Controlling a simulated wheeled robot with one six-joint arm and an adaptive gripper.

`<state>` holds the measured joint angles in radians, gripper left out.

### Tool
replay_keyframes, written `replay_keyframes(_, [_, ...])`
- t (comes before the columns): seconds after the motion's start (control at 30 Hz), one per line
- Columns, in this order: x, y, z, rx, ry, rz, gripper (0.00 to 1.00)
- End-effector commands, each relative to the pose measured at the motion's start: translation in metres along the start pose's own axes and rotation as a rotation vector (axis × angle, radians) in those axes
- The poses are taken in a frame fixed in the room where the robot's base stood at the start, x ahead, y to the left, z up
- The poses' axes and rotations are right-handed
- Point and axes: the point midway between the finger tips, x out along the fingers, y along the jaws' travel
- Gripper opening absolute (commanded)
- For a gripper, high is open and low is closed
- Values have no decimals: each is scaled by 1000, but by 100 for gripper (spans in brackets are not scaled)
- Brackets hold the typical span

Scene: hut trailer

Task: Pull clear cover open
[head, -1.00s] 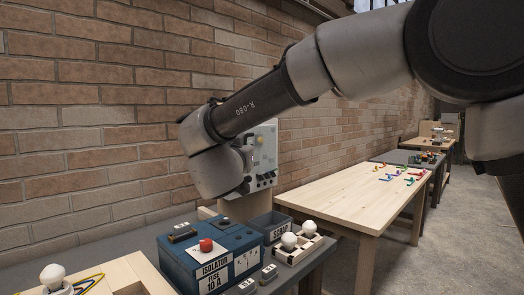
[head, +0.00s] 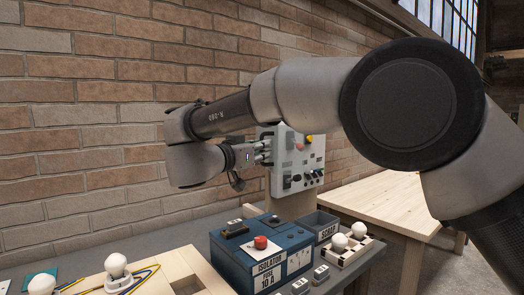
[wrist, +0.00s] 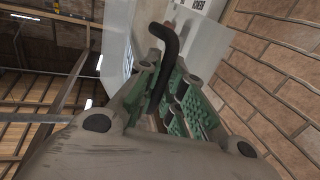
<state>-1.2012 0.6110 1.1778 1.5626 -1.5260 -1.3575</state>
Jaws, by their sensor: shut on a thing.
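The grey control panel (head: 308,165), with red and yellow buttons and dark knobs, stands upright on a wooden post behind the bench. My gripper (head: 265,152) is at the panel's left edge, reaching in from the left. In the wrist view my gripper (wrist: 180,88), with green ribbed pads, is shut on a black bent handle (wrist: 165,45), whose hooked end sticks out beyond the fingers. A pale pane (wrist: 118,35), perhaps the clear cover, shows beside the handle; I cannot tell how far it stands open. The cover is not distinct in the head view.
A blue isolator box (head: 262,255) with a red button stands below, beside a grey scrap bin (head: 318,224) and a block with white bulbs (head: 346,248). A brick wall (head: 110,110) is close behind my arm. A wooden table (head: 385,200) lies to the right.

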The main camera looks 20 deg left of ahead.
Motion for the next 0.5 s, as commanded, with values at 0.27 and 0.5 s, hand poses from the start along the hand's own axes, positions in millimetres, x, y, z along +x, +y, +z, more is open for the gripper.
replay_keyframes(0.27, [2,0,-4,3,7,0,0])
replay_keyframes(0.5, [2,0,-3,2,4,0,32])
